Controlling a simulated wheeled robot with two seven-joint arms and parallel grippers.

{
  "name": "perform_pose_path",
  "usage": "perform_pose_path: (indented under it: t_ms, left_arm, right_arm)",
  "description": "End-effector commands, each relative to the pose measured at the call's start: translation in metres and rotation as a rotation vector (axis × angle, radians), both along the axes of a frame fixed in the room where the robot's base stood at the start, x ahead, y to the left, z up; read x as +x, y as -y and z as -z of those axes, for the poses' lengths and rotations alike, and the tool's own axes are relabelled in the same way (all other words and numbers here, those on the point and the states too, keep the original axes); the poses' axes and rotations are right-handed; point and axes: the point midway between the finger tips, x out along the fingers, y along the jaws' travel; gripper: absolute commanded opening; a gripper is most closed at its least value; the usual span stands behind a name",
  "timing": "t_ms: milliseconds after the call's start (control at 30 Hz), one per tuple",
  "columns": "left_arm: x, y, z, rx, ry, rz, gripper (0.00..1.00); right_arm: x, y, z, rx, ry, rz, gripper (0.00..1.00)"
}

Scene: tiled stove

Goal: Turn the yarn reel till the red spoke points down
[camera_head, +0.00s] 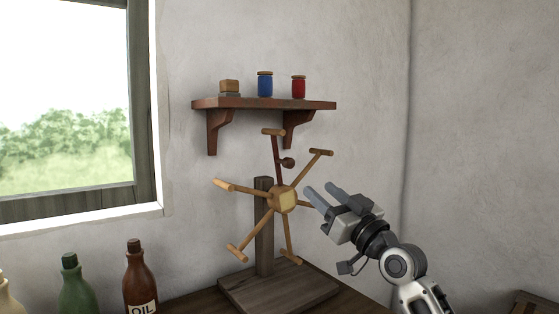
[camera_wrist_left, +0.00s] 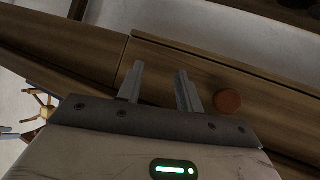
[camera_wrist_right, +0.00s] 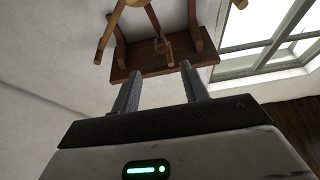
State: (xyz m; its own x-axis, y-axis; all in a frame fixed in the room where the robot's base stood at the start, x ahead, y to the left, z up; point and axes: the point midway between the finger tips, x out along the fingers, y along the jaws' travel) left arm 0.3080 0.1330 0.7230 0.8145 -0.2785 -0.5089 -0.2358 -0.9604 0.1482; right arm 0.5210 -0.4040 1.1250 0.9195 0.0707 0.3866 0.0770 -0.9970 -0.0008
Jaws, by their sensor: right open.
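The yarn reel (camera_head: 283,199) is a wooden wheel with several spokes ending in crossbars, on an upright post (camera_head: 264,235) with a flat base (camera_head: 280,287). Its dark red spoke (camera_head: 276,155) points up, leaning slightly left, and a brown knob (camera_head: 287,162) shows beside it. My right gripper (camera_head: 319,189) is open and empty, its fingertips just right of the hub, apart from the spokes as far as I can tell. Part of the reel shows at the top of the right wrist view (camera_wrist_right: 115,18). My left gripper (camera_wrist_left: 159,75) is open and empty.
A green bottle (camera_head: 76,288) and a brown oil bottle (camera_head: 139,280) stand at left. A window (camera_head: 70,110) is behind them.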

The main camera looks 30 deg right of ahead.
Motion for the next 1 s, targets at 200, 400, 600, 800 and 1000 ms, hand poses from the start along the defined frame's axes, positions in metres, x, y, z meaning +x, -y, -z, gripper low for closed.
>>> perform_pose_path:
  t_ms: [200, 400, 600, 800, 1000]
  left_arm:
    - [-0.007, -0.001, -0.004, 0.006, -0.026, -0.001, 0.36]
    - [-0.008, -0.002, -0.001, 0.025, -0.037, 0.0, 0.36]
    - [-0.003, -0.003, -0.006, 0.03, -0.025, 0.0, 0.36]
    - [0.0, -0.003, -0.007, 0.032, -0.019, 0.0, 0.36]
    - [-0.001, -0.003, -0.005, 0.036, -0.023, 0.002, 0.36]
  right_arm:
    - [0.041, -0.004, -0.021, 0.002, 0.001, -0.002, 0.45]
    - [0.082, -0.007, -0.036, 0.001, -0.001, -0.002, 0.45]
    - [0.115, -0.01, -0.048, 0.001, -0.002, -0.002, 0.45]
    - [0.132, -0.012, -0.053, 0.0, -0.004, -0.002, 0.45]
    - [0.135, -0.012, -0.054, -0.001, -0.004, -0.002, 0.45]
